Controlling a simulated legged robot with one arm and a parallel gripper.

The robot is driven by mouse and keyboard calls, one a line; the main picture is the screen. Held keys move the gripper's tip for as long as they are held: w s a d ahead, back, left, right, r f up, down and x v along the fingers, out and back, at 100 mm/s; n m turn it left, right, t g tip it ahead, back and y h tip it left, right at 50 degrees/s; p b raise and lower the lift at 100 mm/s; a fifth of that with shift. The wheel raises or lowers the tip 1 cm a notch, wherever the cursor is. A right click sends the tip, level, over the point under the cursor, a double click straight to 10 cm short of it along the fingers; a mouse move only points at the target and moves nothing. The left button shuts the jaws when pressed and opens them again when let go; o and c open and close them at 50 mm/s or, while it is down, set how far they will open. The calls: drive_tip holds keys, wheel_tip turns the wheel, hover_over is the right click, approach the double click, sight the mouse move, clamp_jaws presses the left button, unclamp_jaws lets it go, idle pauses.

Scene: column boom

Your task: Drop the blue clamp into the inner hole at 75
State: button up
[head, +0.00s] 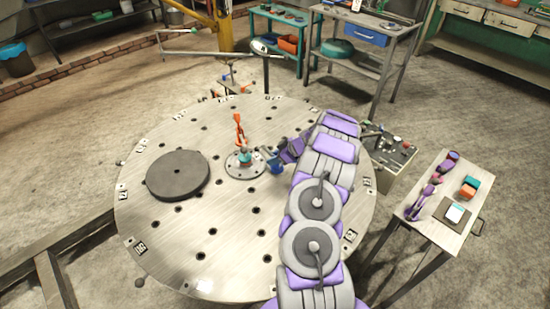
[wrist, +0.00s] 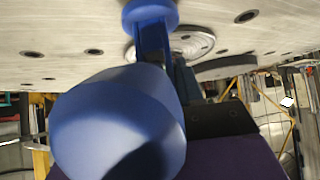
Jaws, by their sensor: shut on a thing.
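The blue clamp (wrist: 115,125) fills much of the wrist view, its large rounded end close to the camera. My gripper (head: 280,158) is shut on the blue clamp (head: 273,163), just right of the central hub. The round table (head: 225,265) has rings of dark holes and number plates around its rim. A small metal hub disc (head: 238,172) sits at its centre, with an orange and teal clamp (head: 239,130) standing there. My arm hides the right part of the table, and I cannot tell which hole is at 75.
A dark thick disc (head: 178,175) lies on the table's left half. A side table (head: 443,225) with purple, orange and white items stands at right. A grey box (head: 392,152) with small parts is beside the round table. Benches line the back.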

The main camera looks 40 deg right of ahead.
drive_tip(key=shift+f+b, duration=0.75)
drive_tip(key=o, duration=0.8)
drive_tip(key=shift+r, duration=0.1)
drive_tip(key=shift+r, duration=3.65)
drive_tip(key=o, duration=0.5)
drive_tip(key=shift+o, duration=0.2)
